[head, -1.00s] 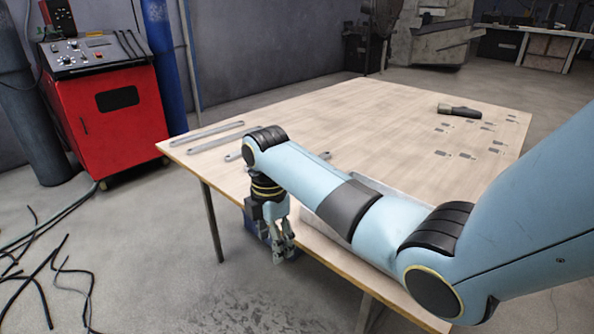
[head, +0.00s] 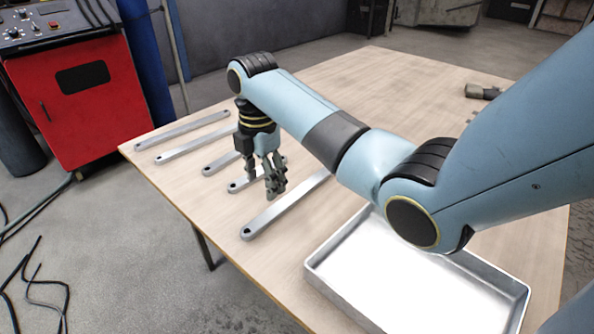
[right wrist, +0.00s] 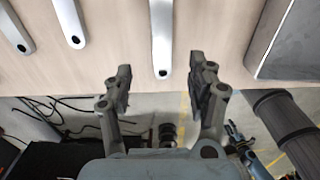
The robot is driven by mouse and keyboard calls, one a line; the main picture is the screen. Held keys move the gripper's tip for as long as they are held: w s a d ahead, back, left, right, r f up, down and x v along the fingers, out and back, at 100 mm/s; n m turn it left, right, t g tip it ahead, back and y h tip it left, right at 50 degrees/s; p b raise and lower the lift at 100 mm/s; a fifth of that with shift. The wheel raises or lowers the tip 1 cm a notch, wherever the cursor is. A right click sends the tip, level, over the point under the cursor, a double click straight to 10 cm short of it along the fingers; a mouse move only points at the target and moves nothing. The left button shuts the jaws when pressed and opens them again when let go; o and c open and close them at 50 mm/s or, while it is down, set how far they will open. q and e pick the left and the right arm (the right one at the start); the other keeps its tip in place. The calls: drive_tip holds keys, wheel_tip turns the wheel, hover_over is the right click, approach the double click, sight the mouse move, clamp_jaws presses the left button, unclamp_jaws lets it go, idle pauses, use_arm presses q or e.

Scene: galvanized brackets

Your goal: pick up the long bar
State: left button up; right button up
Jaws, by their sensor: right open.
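Several grey metal bars with a hole near each end lie on the wooden table. The bar nearest the tray (head: 298,196) looks long and wide; the arm hides its far end. It also shows in the right wrist view (right wrist: 161,30), its near end centred ahead of the fingers. My right gripper (head: 276,189) is open and empty, pointing down above the table beside this bar. In the right wrist view its fingers (right wrist: 160,82) stand apart, on either side of the bar's line.
A shallow metal tray (head: 318,273) stands at the table's front right. Other bars lie to the left, including a far one (head: 182,130) and a short one (head: 243,185) close to the gripper. A dark tool (head: 480,91) lies at the back right. The table's middle is clear.

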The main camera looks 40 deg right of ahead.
hover_over(268, 215)
drive_tip(key=f, duration=0.4)
drive_tip(key=shift+a+b, duration=0.2)
drive_tip(key=shift+b, duration=0.15)
drive_tip(key=shift+f, duration=0.3)
drive_tip(key=f+b, duration=0.1)
drive_tip(key=f, duration=0.4)
drive_tip(key=shift+d, duration=0.2)
drive_tip(key=shift+c, duration=1.6)
use_arm(q)
drive_tip(key=shift+s+a+f, duration=0.2)
drive_tip(key=shift+s+f, duration=0.25)
drive_tip(key=shift+f, duration=0.15)
drive_tip(key=shift+s+a+f, duration=0.2)
drive_tip(key=shift+s+f, duration=0.25)
drive_tip(key=shift+f, duration=0.1)
use_arm(e)
clamp_jaws()
